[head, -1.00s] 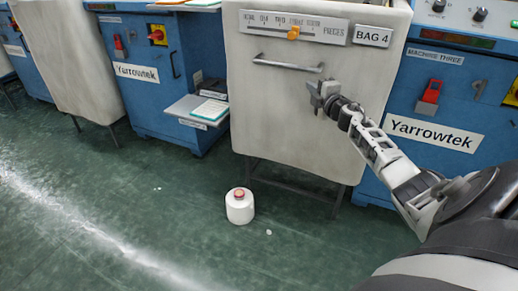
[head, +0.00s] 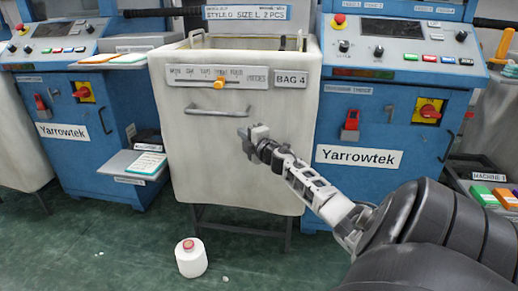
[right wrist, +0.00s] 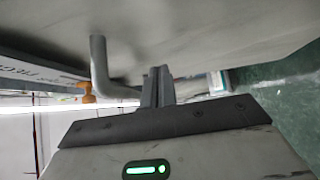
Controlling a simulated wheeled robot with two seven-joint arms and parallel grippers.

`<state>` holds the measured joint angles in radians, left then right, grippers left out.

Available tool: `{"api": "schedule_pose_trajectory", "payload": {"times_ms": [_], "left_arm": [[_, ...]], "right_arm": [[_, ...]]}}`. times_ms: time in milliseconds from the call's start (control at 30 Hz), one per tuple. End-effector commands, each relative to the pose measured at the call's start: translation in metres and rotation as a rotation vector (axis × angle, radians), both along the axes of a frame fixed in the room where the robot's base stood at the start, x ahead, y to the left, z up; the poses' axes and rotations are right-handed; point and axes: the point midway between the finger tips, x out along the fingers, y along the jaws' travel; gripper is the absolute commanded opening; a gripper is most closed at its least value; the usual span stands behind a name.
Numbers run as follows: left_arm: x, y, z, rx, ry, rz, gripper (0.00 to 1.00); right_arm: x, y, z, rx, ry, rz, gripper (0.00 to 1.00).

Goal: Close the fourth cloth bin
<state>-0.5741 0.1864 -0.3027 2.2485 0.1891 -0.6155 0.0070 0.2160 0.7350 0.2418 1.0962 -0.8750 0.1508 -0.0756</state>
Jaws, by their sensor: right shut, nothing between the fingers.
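The fourth cloth bin (head: 205,155), a pale fabric-like bin labelled BAG 4, stands between two blue machines. Its top opening shows, and its front stands out ahead of the machine fronts. A grey bar handle (head: 217,111) crosses its front; part of it shows in the right wrist view (right wrist: 99,66). My right gripper (head: 246,141) is shut and empty, in front of the bin face just below the handle's right end. In the right wrist view its fingers (right wrist: 158,86) are close to the bin face, beside the handle; contact is unclear. My left gripper is not in view.
A white cone of yarn (head: 191,260) stands on the green floor below the bin. A grey shelf with papers (head: 130,166) juts out at the left. The blue machine (head: 375,125) at the right has a red switch. An orange slider (head: 219,83) sits on the bin's scale.

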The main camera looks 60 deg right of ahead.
Motion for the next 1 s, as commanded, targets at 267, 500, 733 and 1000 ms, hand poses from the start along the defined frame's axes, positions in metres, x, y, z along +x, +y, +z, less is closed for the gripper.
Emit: {"api": "schedule_pose_trajectory", "payload": {"times_ms": [267,500,733,1000], "left_arm": [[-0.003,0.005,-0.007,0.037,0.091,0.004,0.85],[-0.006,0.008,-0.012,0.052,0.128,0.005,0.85],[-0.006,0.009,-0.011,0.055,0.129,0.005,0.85],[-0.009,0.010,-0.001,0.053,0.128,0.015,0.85]], "right_arm": [[-0.047,0.029,-0.001,0.004,0.007,0.014,0.00],[-0.083,0.041,-0.003,0.006,0.004,0.015,0.00],[-0.093,0.044,-0.003,0.005,0.003,0.014,0.00],[-0.092,0.044,0.008,0.005,0.003,0.015,0.00]]}}
